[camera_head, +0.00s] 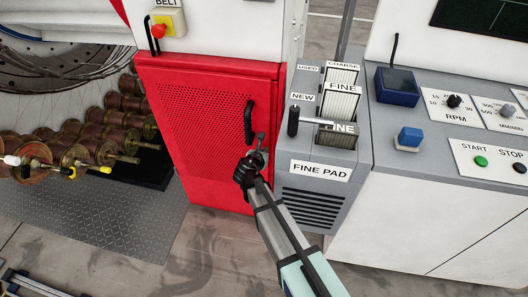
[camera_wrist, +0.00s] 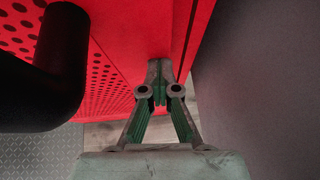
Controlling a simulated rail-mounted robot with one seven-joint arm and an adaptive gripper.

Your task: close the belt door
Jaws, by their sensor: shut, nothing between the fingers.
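The belt door (camera_head: 205,125) is a red perforated panel low on the white machine, and it also fills much of the wrist view (camera_wrist: 120,40). It looks flush or nearly flush with its red frame; I cannot tell whether it is latched. Its black handle (camera_head: 249,115) is near the right edge, and shows large at the left of the wrist view (camera_wrist: 60,70). My gripper (camera_head: 261,142) is shut and empty, below and right of the handle. In the wrist view the fingertips (camera_wrist: 160,75) are at the red surface by the door's right edge; contact is unclear.
The grey pad cabinet (camera_head: 312,207) with a lever (camera_head: 293,121) stands close right of my gripper. A control console (camera_head: 430,200) is farther right. Copper spools (camera_head: 75,150) are at the left. A red button on a yellow box (camera_head: 170,22) is above the door. Floor in front is clear.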

